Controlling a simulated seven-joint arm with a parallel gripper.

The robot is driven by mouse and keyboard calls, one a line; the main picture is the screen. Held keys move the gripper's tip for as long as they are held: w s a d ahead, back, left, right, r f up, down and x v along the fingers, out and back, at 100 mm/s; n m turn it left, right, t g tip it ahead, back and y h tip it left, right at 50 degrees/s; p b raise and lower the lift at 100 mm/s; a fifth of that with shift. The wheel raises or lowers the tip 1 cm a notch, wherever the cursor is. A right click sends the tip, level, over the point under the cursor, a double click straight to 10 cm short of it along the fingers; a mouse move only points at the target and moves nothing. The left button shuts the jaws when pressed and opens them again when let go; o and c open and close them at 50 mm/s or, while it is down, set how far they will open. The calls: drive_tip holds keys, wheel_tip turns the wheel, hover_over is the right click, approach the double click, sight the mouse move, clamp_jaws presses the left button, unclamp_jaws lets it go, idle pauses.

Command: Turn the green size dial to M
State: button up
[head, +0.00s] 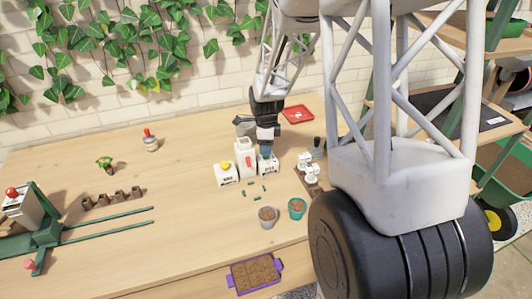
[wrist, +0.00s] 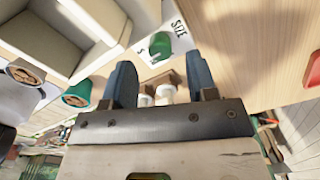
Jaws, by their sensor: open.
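The green size dial (wrist: 160,45) sits on a white box face printed "SIZE" with an "S" beside it in the wrist view. Its pointer setting is too unclear to read, and no M is legible. My gripper (wrist: 160,80) is open and empty, its two blue fingers apart with the dial ahead of the gap between them. In the head view my gripper (head: 266,153) is just above the right-hand white box (head: 268,168), and hides most of the dial there. Whether the fingers touch the box or dial cannot be told.
A taller white container (head: 245,160) and a white box with a yellow knob (head: 226,167) stand left of my gripper. A grey pot (head: 268,217) and a teal pot (head: 297,209) stand in front.

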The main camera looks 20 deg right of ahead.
drive_tip(key=shift+f, duration=1.8)
drive_tip(key=c, duration=0.9)
drive_tip(key=shift+n, duration=0.7)
drive_tip(key=o, duration=0.9)
drive_tip(key=shift+r, duration=0.1)
